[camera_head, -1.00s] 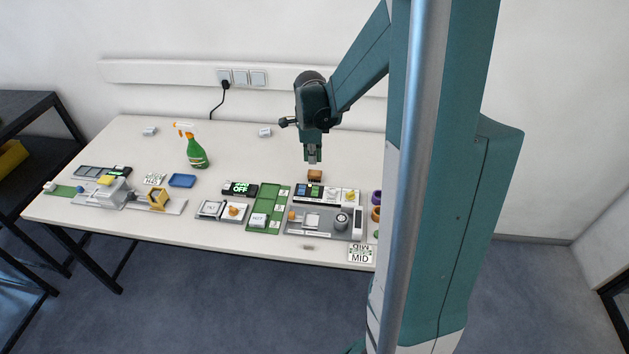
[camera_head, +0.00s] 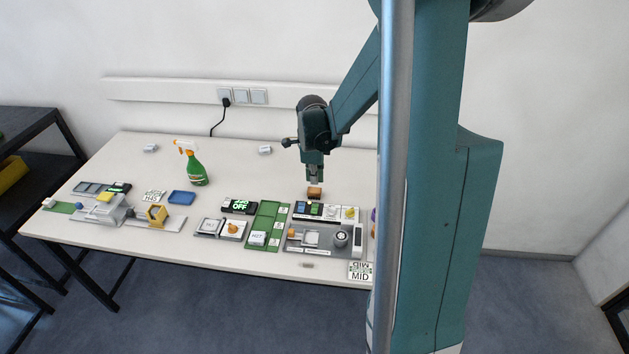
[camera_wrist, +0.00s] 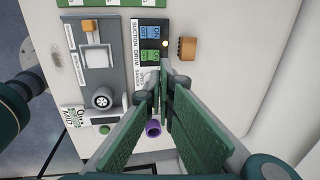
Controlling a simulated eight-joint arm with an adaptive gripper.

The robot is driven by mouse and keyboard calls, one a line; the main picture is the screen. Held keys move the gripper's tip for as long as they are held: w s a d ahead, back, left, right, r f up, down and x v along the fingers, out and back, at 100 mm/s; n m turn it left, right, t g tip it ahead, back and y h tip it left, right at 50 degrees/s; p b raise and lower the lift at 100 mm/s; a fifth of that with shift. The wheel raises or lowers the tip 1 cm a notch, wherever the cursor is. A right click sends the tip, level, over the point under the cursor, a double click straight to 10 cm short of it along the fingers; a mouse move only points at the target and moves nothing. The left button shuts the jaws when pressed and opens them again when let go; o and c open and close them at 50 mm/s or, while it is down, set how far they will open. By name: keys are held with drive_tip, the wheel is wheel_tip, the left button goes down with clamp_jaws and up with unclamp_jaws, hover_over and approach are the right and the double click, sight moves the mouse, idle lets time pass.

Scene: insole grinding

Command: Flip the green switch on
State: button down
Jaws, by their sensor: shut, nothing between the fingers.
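The green switch (camera_wrist: 151,56) is on a dark panel (camera_wrist: 145,70) in the wrist view, beside the DRUM label and below a blue switch (camera_wrist: 151,32). Both switches show ON and OFF markings; which way the green one is set is too small to tell. My gripper (camera_wrist: 163,82) is shut and empty, with its tips just below the green switch in that picture. Contact cannot be told. In the head view my gripper (camera_head: 314,182) points down above the table, behind the panel.
A small orange-brown block (camera_head: 314,193) stands close under my gripper, right of the switches in the wrist view (camera_wrist: 187,48). The grey machine base with a round knob (camera_head: 340,236) lies in front. A green spray bottle (camera_head: 196,168) stands left, with clear table between.

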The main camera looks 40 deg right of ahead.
drive_tip(key=b, duration=0.1)
approach(315, 209)
drive_tip(key=shift+w+d+f, duration=0.4)
drive_tip(key=shift+f, duration=0.55)
drive_tip(key=shift+w+d+f, duration=0.35)
drive_tip(key=shift+w+f, duration=0.1)
drive_tip(key=shift+f, duration=0.5)
drive_tip(key=shift+w+d+f, duration=0.4)
drive_tip(key=shift+f, duration=0.55)
